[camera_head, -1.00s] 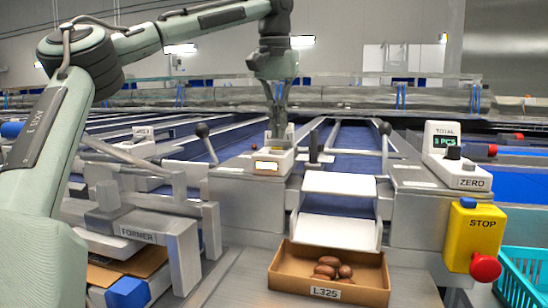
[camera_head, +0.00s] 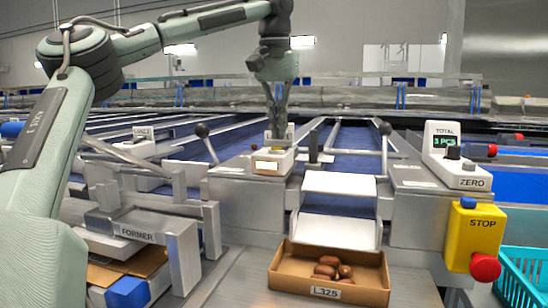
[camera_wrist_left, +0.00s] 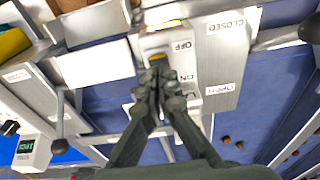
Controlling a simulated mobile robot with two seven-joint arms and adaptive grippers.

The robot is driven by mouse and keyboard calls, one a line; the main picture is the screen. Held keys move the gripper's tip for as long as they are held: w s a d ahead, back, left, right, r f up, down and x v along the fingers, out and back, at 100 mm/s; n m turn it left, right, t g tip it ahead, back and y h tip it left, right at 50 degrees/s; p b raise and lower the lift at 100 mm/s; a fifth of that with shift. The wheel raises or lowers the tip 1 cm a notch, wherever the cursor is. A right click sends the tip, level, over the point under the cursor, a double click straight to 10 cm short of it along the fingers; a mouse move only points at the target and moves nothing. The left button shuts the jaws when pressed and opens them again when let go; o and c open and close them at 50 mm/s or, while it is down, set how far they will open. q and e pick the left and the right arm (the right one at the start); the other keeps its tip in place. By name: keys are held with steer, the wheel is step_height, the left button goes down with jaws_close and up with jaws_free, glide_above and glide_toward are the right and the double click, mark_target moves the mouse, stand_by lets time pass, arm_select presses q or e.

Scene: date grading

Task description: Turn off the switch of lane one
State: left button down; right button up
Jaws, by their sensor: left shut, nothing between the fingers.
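The lane switch box (camera_head: 264,168) is a small white housing on the metal deck, with a lit yellowish window on its front. In the left wrist view the white switch box (camera_wrist_left: 187,62) carries the labels OFF and ON, with a yellow part near the fingertips. My left gripper (camera_head: 277,132) points down at the back of the box. It is shut and empty in the left wrist view (camera_wrist_left: 158,65); its fingers cover part of the switch, so the lever's position and any contact cannot be told. My right gripper is not in view.
A black-knobbed lever (camera_head: 202,131) stands left of the box, another (camera_head: 385,129) to the right. A white chute (camera_head: 338,184) leads to a cardboard box (camera_head: 330,270) holding several dates. A yellow STOP box (camera_head: 474,235) and a counter (camera_head: 455,165) are at right.

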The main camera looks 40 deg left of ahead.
arm_select(q)
steer(key=shift+f, duration=0.95)
stand_by(0.3)
steer(key=shift+r+p, duration=0.5)
steer(key=shift+r, duration=3)
